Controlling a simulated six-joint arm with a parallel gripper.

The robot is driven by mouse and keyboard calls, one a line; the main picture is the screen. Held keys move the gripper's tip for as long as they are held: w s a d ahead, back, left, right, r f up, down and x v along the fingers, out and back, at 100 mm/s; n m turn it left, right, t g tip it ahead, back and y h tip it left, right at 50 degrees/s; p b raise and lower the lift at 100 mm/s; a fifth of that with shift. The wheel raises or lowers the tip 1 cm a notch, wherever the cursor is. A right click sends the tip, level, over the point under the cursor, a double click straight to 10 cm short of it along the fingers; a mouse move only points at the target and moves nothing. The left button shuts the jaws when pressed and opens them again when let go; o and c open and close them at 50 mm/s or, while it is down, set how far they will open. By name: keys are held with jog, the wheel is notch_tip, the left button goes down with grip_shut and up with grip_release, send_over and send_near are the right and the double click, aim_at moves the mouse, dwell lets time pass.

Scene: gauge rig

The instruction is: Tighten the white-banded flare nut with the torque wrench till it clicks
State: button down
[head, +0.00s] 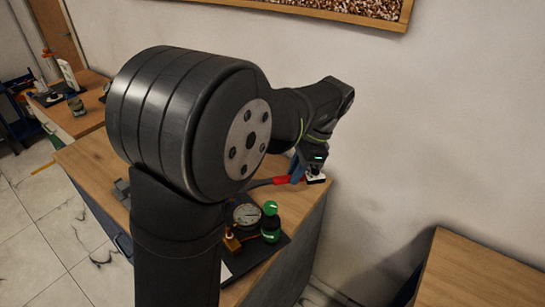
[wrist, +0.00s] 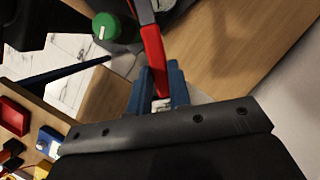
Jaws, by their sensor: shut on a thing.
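My gripper (wrist: 160,78) is shut on the red grip of the torque wrench (wrist: 153,50), with a blue finger on either side. In the head view the wrench's red handle (head: 281,180) shows beside my gripper (head: 297,172), above the bench, and its grey shaft runs left behind my arm. The wrench's head is hidden there and out of frame in the wrist view. A round gauge (head: 246,214) stands on the dark rig plate beside two green knobs (head: 270,208), with a brass fitting (head: 232,243) at its lower left. I cannot make out a white-banded nut.
The wooden bench top (head: 97,158) is partly covered by my arm. A wall stands close behind it. Another wooden table (head: 480,275) is at the lower right, past a gap. In the wrist view a red bin (wrist: 12,116) and a blue box (wrist: 48,141) sit at the left.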

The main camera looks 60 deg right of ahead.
jog(key=s+a+m+t+h, duration=0.1)
jog(key=s+a+m+h, duration=0.1)
jog(key=s+a+m, duration=0.55)
jog(key=s+a+f+m+h, duration=0.1)
jog(key=a+f+m, duration=0.2)
jog(key=a, duration=0.5)
jog(key=s+a+f+m+h, duration=0.1)
jog(key=s+a+f+m, duration=0.1)
jog(key=a, duration=0.7)
notch_tip(320, 180, down, 2)
jog(key=shift+s+a+f+m, duration=0.2)
jog(key=shift+m, duration=0.45)
jog(key=shift+d, duration=0.1)
